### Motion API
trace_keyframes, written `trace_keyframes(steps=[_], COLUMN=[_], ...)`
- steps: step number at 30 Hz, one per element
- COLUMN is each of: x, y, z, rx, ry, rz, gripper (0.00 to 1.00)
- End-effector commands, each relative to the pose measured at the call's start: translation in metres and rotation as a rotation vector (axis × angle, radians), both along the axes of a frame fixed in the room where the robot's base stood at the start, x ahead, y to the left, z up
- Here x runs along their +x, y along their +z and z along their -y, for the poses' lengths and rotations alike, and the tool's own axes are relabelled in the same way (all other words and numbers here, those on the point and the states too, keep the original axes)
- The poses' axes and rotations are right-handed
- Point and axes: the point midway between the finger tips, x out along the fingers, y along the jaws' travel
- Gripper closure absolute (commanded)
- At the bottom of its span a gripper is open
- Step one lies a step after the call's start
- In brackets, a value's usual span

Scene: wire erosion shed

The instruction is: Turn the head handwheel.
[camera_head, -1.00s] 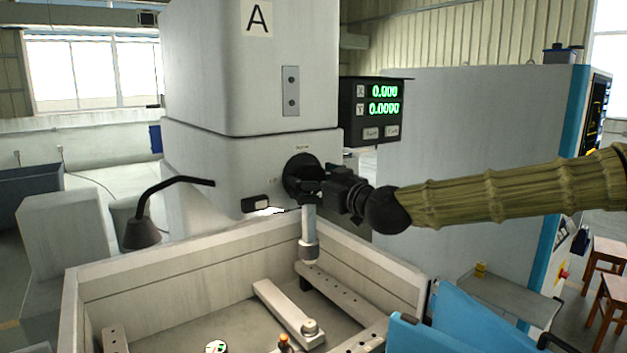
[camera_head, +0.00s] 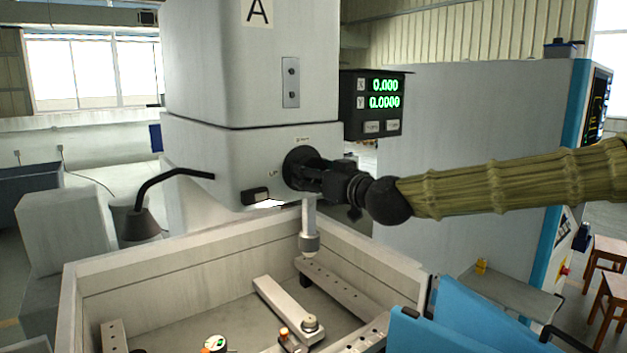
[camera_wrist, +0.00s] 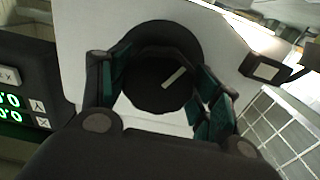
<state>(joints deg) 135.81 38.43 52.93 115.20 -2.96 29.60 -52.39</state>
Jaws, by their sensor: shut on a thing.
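The head handwheel (camera_head: 294,163) is a black round knob on the front of the pale grey machine head (camera_head: 245,160), partly hidden behind my gripper. In the wrist view the handwheel (camera_wrist: 158,92) shows as a black disc with a pale slanted index stripe, in front of a larger dark round base. My gripper (camera_head: 309,174) is at the handwheel in the head view. In the wrist view the fingers of my gripper (camera_wrist: 160,84) sit on either side of the disc, shut on it.
A black readout box (camera_head: 372,105) with green digits hangs right of the head. A dark lamp (camera_head: 140,222) on a bent arm is at left. Below are the pale work tank (camera_head: 170,250) and a vertical nozzle (camera_head: 309,240). A small dark box (camera_head: 256,196) sits under the head.

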Motion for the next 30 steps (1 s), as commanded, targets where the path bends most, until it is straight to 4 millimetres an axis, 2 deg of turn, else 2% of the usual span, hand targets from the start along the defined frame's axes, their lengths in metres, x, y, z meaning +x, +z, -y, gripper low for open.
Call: trace_keyframes(steps=[6,30], x=[0.0004,0.0000], y=[-0.0045,-0.0012], z=[0.0007,-0.0004], rx=[0.152,0.735], ry=[-0.002,-0.002], rz=[-0.107,-0.530], gripper=[0.61,0.61])
